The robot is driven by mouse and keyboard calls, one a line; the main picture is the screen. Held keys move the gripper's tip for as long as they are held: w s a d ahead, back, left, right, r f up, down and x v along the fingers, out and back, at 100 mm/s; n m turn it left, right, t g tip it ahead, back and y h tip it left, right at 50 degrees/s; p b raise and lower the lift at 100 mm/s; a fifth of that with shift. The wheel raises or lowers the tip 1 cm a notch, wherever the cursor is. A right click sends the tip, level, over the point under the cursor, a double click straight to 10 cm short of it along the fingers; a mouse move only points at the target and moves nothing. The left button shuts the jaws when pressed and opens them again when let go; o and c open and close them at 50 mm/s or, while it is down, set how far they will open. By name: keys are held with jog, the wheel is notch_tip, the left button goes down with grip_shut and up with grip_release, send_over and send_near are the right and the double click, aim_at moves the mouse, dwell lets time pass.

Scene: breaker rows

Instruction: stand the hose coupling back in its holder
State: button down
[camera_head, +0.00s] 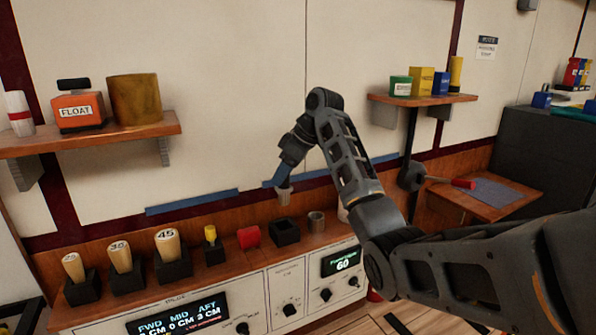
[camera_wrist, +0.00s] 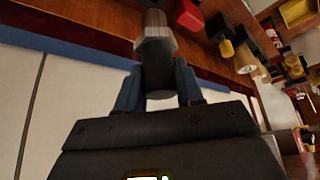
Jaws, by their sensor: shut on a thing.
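A black square block with an open top (camera_head: 285,232), which looks like the holder, stands on the ledge below. Nothing shows inside it, though its depth is hard to see.
A yellow-topped piece (camera_head: 211,242) and several numbered wooden handles (camera_head: 169,250) stand further left. Shelves (camera_head: 95,138) hang on the wall on both sides.

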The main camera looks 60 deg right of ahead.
aim_at(287, 204)
jog(key=shift+a+r+p, duration=0.1)
jog(key=shift+a+p, duration=0.05)
jog(key=shift+p, duration=0.4)
jog(key=shift+f+b, duration=1.25)
jog(key=shift+f, duration=1.75)
jog(key=shift+f, duration=0.15)
jog(key=shift+f+b, duration=0.75)
jog(key=shift+f, duration=1.75)
jog(key=c, duration=0.6)
grip_release()
jog(key=shift+c, duration=0.2)
jog(key=shift+r, duration=0.15)
jog(key=a+v, duration=0.1)
jog(key=v, duration=0.6)
jog(key=shift+s+d+r, duration=0.15)
jog(key=shift+d+r, duration=0.1)
jog(key=shift+d, duration=0.3)
